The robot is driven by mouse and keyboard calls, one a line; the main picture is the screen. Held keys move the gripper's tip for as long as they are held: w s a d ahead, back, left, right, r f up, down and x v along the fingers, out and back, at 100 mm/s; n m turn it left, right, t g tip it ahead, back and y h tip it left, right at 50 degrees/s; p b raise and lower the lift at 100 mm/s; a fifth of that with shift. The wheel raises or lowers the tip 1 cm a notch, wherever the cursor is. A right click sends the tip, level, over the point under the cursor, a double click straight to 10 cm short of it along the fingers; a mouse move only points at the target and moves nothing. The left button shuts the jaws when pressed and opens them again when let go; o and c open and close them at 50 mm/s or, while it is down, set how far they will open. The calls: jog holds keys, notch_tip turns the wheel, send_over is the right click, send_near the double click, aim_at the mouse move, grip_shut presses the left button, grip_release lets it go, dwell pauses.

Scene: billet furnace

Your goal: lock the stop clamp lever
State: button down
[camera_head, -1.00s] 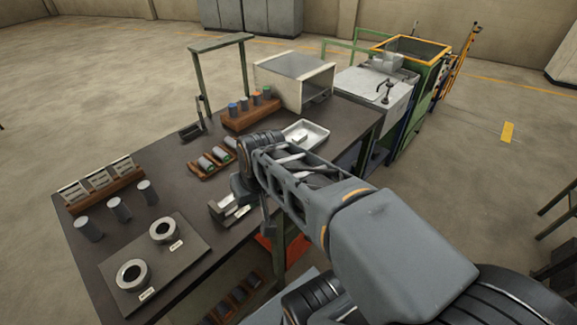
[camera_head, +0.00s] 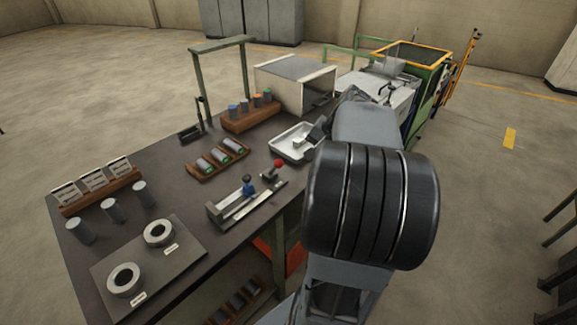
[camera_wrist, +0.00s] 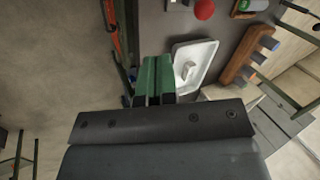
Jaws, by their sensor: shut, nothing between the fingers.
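The stop clamp lever, with a red ball knob (camera_head: 278,164), stands at the right end of a metal stop fixture (camera_head: 240,203) near the bench's front edge. A small blue part (camera_head: 248,187) sits on the fixture. The red knob also shows at the top edge of the wrist view (camera_wrist: 204,9), with the rest of the lever cut off. My gripper (camera_wrist: 157,75) is shut and empty, its green fingers side by side. It is apart from the knob, beside the white tray. In the head view my arm hides most of the gripper.
A white tray (camera_head: 283,147) with a small block lies behind the lever. A rack of green-banded cylinders (camera_head: 203,174) and a rack of coloured-top cylinders (camera_head: 232,122) stand farther back. A plate with two rings (camera_head: 190,241) lies at the front left.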

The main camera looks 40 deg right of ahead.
aim_at(275, 168)
jog(key=w+a+f, duration=0.3)
jog(key=w+f, duration=0.4)
jog(key=f, duration=0.1)
jog(key=shift+w+p, duration=0.4)
jog(key=shift+f, duration=0.1)
